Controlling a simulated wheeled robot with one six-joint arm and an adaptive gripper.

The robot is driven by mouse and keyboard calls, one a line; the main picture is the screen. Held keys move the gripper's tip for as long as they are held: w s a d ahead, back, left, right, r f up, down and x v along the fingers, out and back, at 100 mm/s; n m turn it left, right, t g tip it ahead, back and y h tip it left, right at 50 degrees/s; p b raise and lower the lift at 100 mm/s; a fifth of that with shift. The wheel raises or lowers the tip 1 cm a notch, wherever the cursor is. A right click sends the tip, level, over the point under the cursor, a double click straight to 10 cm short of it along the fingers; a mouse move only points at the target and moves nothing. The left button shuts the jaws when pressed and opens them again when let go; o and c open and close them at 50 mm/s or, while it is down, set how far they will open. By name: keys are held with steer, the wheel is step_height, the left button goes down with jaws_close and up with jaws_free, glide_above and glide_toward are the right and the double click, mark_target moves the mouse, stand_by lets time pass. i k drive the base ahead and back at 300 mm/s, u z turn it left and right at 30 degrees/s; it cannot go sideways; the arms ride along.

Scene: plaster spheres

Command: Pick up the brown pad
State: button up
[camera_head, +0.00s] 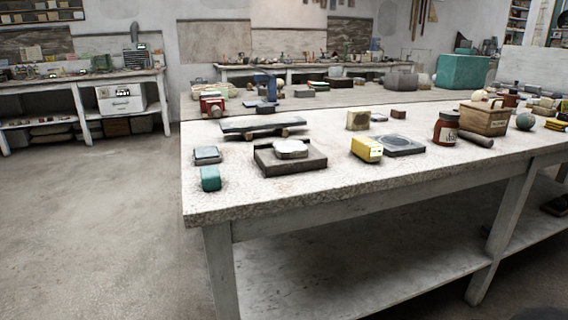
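A flat dark brown square piece (297,167) lies on the near left part of the table and is the most pad-like brown thing in view. A pale, rounded object with a dark base (291,147) sits on top of it. A small brown block (398,114) lies farther back, and I cannot tell for sure which of the two is the brown pad. My gripper is not in view.
The speckled table (330,187) has a clear front edge. Near the brown piece are a teal block (210,179), a grey box (207,155), a dark slab (264,125), a yellow block (367,149) and a grey plate (402,146). Open floor (100,220) lies left.

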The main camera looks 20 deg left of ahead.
mark_target(399, 112)
steer(key=u, duration=0.4)
steer(key=i, duration=0.9)
steer(key=z, duration=2.95)
steer(key=i, duration=1.85)
steer(key=u, duration=0.05)
